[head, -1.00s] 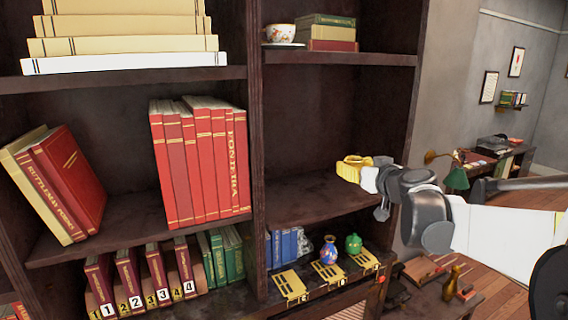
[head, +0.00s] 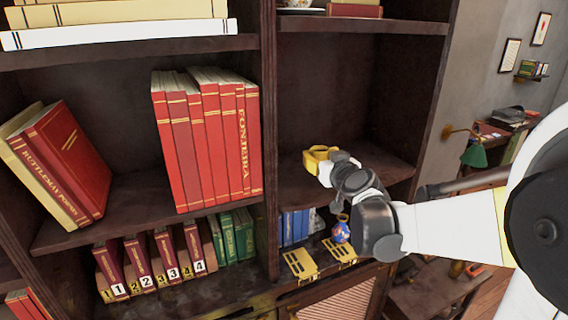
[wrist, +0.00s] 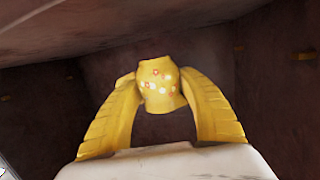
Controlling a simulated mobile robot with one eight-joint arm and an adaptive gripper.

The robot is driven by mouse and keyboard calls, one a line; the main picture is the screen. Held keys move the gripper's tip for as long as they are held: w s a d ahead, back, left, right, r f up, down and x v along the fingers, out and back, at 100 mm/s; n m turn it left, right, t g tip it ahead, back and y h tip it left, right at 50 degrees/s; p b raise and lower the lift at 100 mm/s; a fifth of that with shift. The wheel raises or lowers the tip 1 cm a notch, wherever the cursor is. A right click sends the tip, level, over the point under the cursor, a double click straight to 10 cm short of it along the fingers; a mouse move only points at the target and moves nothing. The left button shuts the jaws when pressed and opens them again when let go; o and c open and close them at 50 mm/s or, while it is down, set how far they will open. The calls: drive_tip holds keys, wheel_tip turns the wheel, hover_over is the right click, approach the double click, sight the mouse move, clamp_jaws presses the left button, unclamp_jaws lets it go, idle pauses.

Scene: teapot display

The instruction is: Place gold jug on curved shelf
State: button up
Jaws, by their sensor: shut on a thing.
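The gold jug (wrist: 157,95), with small red and white flowers, is between the yellow fingertips of my gripper (wrist: 158,82) in the wrist view. My gripper is shut on it. In the head view my gripper (head: 318,157) is at the middle compartment on the bookcase's right side, above its dark shelf (head: 300,195). The jug is hard to tell from the yellow fingers there. I cannot tell whether it touches the shelf, or clearly make out a curved edge. My wrist and arm hide the shelf's right part.
Red books (head: 205,145) stand left of the divider (head: 269,140). An upper shelf (head: 360,27) runs above my gripper. Below are blue books (head: 295,226) and a blue vase (head: 341,229), close to my forearm. The visible part of the middle compartment looks empty.

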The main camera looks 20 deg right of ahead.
wheel_tip(320, 180, down, 4)
drive_tip(key=shift+r, duration=0.25)
drive_tip(key=shift+w+f, duration=0.1)
drive_tip(key=shift+f, duration=0.15)
drive_tip(key=shift+s, duration=0.2)
drive_tip(key=shift+f, duration=0.15)
drive_tip(key=o, duration=1.4)
drive_tip(key=shift+w, duration=0.1)
drive_tip(key=shift+c, duration=0.2)
